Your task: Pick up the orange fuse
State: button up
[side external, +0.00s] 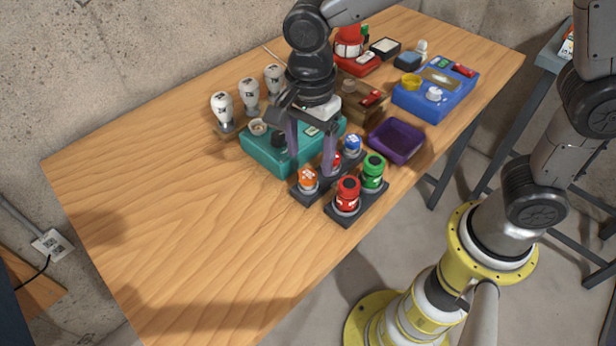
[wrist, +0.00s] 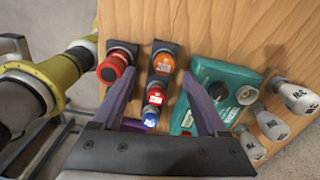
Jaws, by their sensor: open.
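The orange fuse (side external: 308,180) stands upright at the near-left end of a dark holder strip (side external: 304,197). A smaller red fuse (wrist: 155,97) and a blue fuse (side external: 352,144) sit in the same strip. In the wrist view the orange fuse (wrist: 163,64) shows whole, just beyond and between the fingertips. My gripper (side external: 311,170) is open and empty, its purple fingers pointing down over the strip. I cannot tell whether a finger touches a fuse. In the side view the fingers partly cover the smaller red fuse.
A second dark holder beside the strip carries a larger red piece (side external: 347,195) and a green piece (side external: 373,171). A teal box (side external: 262,155), bulbs (side external: 249,92), a purple tray (side external: 396,140) and a blue panel box (side external: 437,97) stand around. The table's left part (side external: 170,220) is clear.

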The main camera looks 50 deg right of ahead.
aim_at(308, 174)
jog(key=shift+w+d+f, duration=0.1)
jog(key=shift+w+f, duration=0.1)
jog(key=shift+f, duration=1.15)
jog(key=shift+w+d+f, duration=0.1)
jog(key=shift+w+f, duration=0.05)
jog(key=shift+f, duration=1.2)
jog(key=shift+c, duration=0.2)
grip_shut()
